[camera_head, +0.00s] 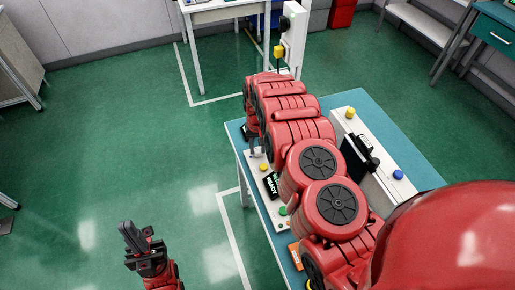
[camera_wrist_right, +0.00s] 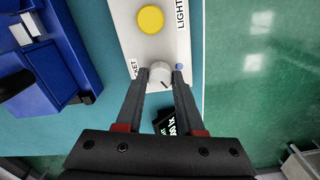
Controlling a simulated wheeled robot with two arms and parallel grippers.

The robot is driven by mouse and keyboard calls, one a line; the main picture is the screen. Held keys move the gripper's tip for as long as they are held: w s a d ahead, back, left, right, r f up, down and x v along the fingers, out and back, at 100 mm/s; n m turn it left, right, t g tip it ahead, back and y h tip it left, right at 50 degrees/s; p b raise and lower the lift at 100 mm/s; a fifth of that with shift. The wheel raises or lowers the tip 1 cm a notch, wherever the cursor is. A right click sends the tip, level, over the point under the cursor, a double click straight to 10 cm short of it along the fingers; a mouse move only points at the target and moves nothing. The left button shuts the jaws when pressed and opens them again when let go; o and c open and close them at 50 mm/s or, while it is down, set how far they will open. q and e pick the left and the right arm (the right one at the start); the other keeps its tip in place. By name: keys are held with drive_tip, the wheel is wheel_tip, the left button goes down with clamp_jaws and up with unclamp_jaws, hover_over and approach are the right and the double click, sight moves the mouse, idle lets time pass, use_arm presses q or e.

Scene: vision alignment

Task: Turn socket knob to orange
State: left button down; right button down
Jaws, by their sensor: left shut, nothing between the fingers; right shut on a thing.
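The socket knob (camera_wrist_right: 160,74) is a small white round dial on a white panel (camera_wrist_right: 165,46), with a dark pointer line toward the lower right of the wrist view. A small blue dot (camera_wrist_right: 179,67) sits on the panel to its right. The label beside it is partly covered, showing "KET". No orange mark shows in the wrist view. My right gripper (camera_wrist_right: 160,82) is shut on the knob, one finger on each side. My left gripper (camera_head: 133,241) is shut and empty over the floor.
A yellow button (camera_wrist_right: 150,18) and the word "LIGHT" are beside the knob.

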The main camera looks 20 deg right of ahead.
sight(257, 149)
idle(0.3)
drive_tip(key=c, duration=0.5)
unclamp_jaws()
drive_tip(key=shift+r, duration=0.1)
drive_tip(key=shift+r, duration=0.25)
wheel_tip(257, 149, up, 4)
drive_tip(key=shift+w+r+b, duration=0.1)
drive_tip(key=shift+w+b, duration=0.05)
drive_tip(key=shift+b, duration=0.65)
wheel_tip(257, 149, up, 2)
drive_tip(key=shift+r+p, duration=0.25)
drive_tip(key=shift+p, duration=0.35)
wheel_tip(257, 149, up, 10)
drive_tip(key=p, duration=1)
